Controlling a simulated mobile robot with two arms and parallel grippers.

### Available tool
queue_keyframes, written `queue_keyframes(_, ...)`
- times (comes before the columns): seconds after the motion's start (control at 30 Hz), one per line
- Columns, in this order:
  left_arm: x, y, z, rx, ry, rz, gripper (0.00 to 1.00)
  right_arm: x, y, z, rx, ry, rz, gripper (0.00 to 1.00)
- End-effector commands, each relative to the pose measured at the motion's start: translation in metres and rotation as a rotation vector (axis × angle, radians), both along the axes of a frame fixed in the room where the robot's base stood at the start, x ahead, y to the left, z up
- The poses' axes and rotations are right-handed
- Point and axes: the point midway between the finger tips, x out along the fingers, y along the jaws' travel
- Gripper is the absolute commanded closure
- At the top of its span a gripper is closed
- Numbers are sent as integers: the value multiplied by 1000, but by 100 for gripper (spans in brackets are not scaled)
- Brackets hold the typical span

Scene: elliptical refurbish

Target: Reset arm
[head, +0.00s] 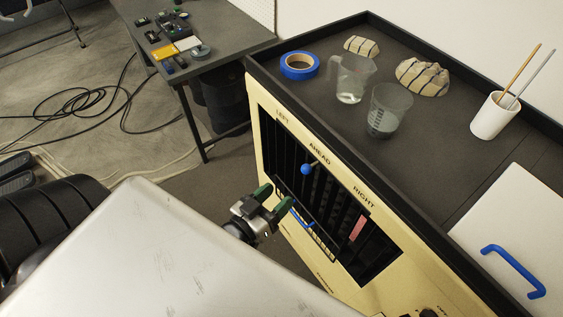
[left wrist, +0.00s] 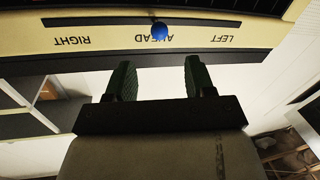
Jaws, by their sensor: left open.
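My left gripper (head: 276,199) has dark green fingers and is open and empty. It is in front of the cream panel (head: 264,107) marked LEFT, AHEAD and RIGHT. A blue ball-shaped knob (head: 306,169) stands on the panel under the word AHEAD, up and to the right of the fingertips. In the left wrist view the open fingers (left wrist: 157,72) point toward the panel, and the blue knob (left wrist: 159,32) lies beyond the gap between them, apart from both. My right gripper is not in view.
The dark tray top (head: 440,150) of the cabinet holds a blue tape roll (head: 299,66), two clear jugs, striped lumps and a white cup (head: 493,116) with sticks. A white lid with a blue handle (head: 513,271) is at right. A table (head: 225,33) stands behind; cables (head: 75,100) lie on the floor.

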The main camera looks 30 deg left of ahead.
Motion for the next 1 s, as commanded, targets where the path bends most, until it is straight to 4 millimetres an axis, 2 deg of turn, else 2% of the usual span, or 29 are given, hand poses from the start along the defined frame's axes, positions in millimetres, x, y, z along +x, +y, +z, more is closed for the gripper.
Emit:
queue_keyframes(0.47, 0, 0, 0, 0, 1, 0, 46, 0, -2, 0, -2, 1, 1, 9)
queue_keyframes(0.57, 0, 1, -12, 11, 28, 2, 46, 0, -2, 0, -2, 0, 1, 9)
queue_keyframes(0.67, -2, 3, -52, 43, 117, 8, 46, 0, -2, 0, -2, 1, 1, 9)
queue_keyframes(0.77, -12, 7, -116, 99, 270, 13, 46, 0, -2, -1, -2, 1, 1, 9)
queue_keyframes(0.8, -18, 9, -146, 124, 342, 14, 46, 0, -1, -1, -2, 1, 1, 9)
queue_keyframes(0.87, -33, 12, -189, 163, 454, 11, 46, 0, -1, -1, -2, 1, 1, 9)
queue_keyframes(0.9, -44, 13, -217, 189, 529, 7, 46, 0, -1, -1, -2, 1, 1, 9)
queue_keyframes(1.0, -80, 17, -280, 249, 715, -9, 46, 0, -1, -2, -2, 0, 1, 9)
